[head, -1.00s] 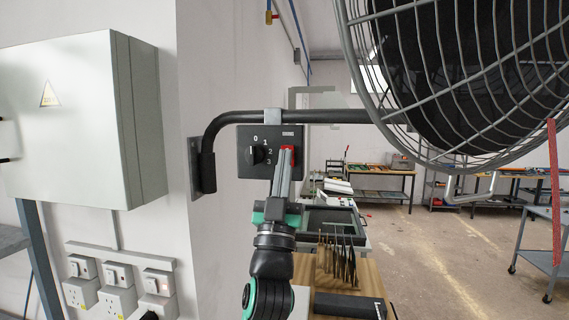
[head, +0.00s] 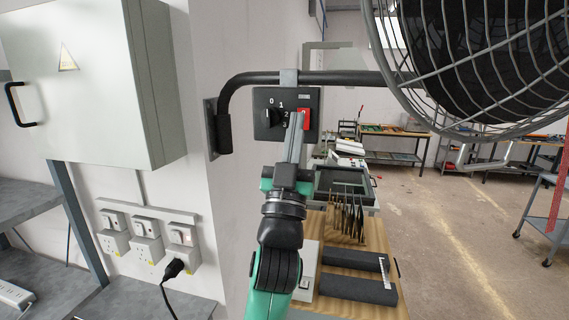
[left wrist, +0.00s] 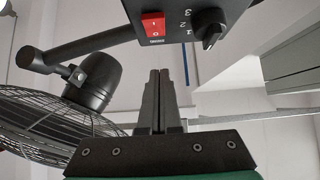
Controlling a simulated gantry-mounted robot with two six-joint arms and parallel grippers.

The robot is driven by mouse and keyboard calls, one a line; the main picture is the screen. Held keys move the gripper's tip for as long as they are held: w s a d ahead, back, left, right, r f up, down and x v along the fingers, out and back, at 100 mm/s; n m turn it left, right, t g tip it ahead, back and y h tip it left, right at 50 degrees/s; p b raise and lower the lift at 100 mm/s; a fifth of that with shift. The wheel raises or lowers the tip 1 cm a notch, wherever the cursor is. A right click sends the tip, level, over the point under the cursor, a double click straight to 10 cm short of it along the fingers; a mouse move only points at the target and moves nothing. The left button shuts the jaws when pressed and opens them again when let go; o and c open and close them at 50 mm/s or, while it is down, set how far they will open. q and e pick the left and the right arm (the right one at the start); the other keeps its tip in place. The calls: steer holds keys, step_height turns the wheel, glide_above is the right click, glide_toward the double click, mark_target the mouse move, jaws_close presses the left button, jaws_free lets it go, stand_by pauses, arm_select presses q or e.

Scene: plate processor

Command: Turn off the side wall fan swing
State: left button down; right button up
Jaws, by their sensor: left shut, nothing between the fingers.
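The wall fan (head: 480,60) hangs at the upper right of the head view, on a dark bent bracket arm (head: 340,77). A black control box (head: 262,101) is fixed beside the bracket, with a black rotary knob (head: 271,117) marked with numbers and a red rocker switch (head: 304,118). In the left wrist view the box is overhead, with the red switch (left wrist: 153,24) and knob (left wrist: 208,29). My left gripper (head: 296,123) is shut and empty, its tips in front of the box near the red switch. In the wrist view the tips (left wrist: 159,74) look apart from the box. My right gripper is not in view.
A grey wall cabinet (head: 90,90) is at the left, above sockets (head: 148,250) with a black plug (head: 174,268). Below my left arm is a wooden bench (head: 345,262) with a plate rack (head: 346,215) and dark blocks (head: 358,288). The floor (head: 440,220) at right is clear.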

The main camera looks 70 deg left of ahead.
arm_select(q)
steer(key=d+r+b+v, duration=0.1)
steer(key=b+v, duration=0.1)
steer(key=v, duration=0.7)
steer(key=shift+s, duration=0.35)
steer(key=shift+f, duration=0.1)
